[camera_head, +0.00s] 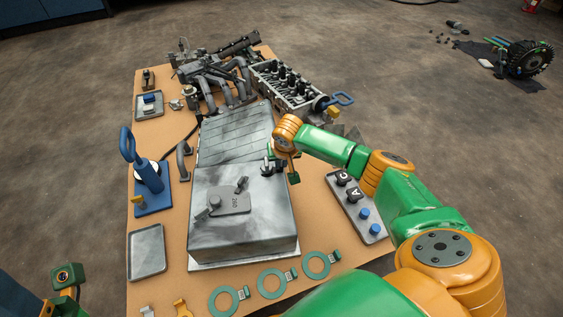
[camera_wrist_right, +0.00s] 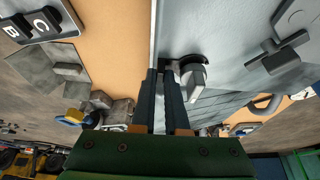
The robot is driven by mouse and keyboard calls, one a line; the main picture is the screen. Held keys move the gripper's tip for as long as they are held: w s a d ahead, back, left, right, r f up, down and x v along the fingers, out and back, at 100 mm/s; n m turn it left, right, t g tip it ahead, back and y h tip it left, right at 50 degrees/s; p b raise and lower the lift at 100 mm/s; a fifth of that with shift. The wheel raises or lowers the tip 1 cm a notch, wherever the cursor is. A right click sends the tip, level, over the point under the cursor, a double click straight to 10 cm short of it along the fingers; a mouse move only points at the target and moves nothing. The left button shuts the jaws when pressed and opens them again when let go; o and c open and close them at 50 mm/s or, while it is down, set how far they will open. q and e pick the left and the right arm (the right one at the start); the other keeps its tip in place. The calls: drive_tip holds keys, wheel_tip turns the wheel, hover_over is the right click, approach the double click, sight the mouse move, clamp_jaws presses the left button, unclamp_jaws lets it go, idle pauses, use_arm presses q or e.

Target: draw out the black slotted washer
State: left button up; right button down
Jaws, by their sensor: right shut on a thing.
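My right gripper (camera_head: 270,165) is at the right edge of the grey metal tank, where its top box meets the ribbed part. In the right wrist view its two dark fingers (camera_wrist_right: 165,72) are close together, shut on the edge of the black slotted washer (camera_wrist_right: 183,63). Only a small dark part of the washer shows, beside a grey bolt or knob (camera_wrist_right: 194,82). The fingers hide much of the washer, and I cannot tell if it still sits around the bolt. A green part of my left arm (camera_head: 67,277) shows at the lower left; its fingers are not clear.
Several green slotted rings (camera_head: 272,283) lie along the table's front edge. A tray with lettered knobs (camera_head: 357,208) lies to the right. A blue pump-like tool (camera_head: 146,172) and an empty grey tray (camera_head: 147,252) are at the left. An engine head (camera_head: 288,88) stands at the back.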

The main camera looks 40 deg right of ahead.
drive_tip(key=shift+s+d+p, duration=0.25)
drive_tip(key=shift+d+p, duration=0.1)
drive_tip(key=shift+d, duration=0.1)
drive_tip(key=shift+s+d+p, duration=0.2)
drive_tip(key=shift+d+p, duration=0.15)
drive_tip(key=shift+d, duration=0.1)
drive_tip(key=shift+d+r, duration=0.1)
drive_tip(key=shift+d, duration=0.05)
drive_tip(key=shift+s+d+p, duration=0.35)
drive_tip(key=shift+d+p, duration=0.2)
drive_tip(key=shift+p, duration=0.1)
drive_tip(key=shift+s+d+p, duration=0.3)
drive_tip(key=shift+d+p, duration=0.25)
drive_tip(key=shift+d, duration=0.1)
